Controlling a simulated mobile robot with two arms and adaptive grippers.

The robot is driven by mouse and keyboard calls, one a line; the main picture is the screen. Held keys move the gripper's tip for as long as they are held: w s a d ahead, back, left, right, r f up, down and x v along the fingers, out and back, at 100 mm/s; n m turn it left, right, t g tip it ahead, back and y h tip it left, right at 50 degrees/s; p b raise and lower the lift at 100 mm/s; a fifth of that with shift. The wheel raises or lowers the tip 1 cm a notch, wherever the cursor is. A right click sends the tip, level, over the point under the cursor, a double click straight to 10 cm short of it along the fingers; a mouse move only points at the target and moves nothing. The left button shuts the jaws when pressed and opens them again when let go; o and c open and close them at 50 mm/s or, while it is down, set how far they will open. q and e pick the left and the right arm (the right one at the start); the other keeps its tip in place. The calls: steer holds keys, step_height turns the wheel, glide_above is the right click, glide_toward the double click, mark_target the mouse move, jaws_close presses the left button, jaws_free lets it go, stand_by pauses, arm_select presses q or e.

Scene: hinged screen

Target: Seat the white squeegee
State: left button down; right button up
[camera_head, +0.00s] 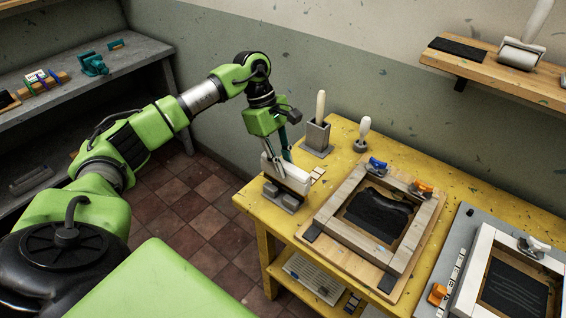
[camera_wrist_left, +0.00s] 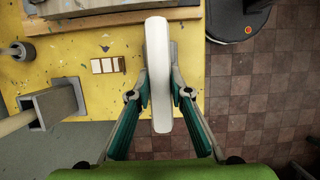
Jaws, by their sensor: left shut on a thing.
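The white squeegee (camera_head: 290,180) is a long pale bar at the near left corner of the yellow table. My left gripper (camera_head: 282,158) is shut on it from above. In the left wrist view the squeegee (camera_wrist_left: 159,70) runs lengthwise between the two fingers (camera_wrist_left: 160,92), seen from its top edge. A low grey holder (camera_head: 281,199) with raised blocks sits on the table just below and in front of the squeegee. Whether the squeegee touches the holder or hovers above it I cannot tell. My right gripper is not in view.
A grey box (camera_head: 317,138) with a pale handle and a white-handled tool (camera_head: 363,132) stand at the back of the yellow table (camera_head: 345,130). A wooden screen frame (camera_head: 330,212) lies to the right of the squeegee. A small white-patched strip (camera_wrist_left: 108,65) lies beside it.

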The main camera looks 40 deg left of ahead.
arm_select(q)
steer(key=shift+f+b, duration=1.4)
steer(key=shift+f, duration=0.3)
steer(key=c, duration=1.8)
jaws_free()
steer(key=shift+r, duration=0.1)
steer(key=shift+a+r, duration=0.15)
steer(key=shift+r, duration=0.1)
steer(key=v, duration=1.1)
steer(key=shift+r, duration=0.25)
steer(key=shift+f, duration=0.15)
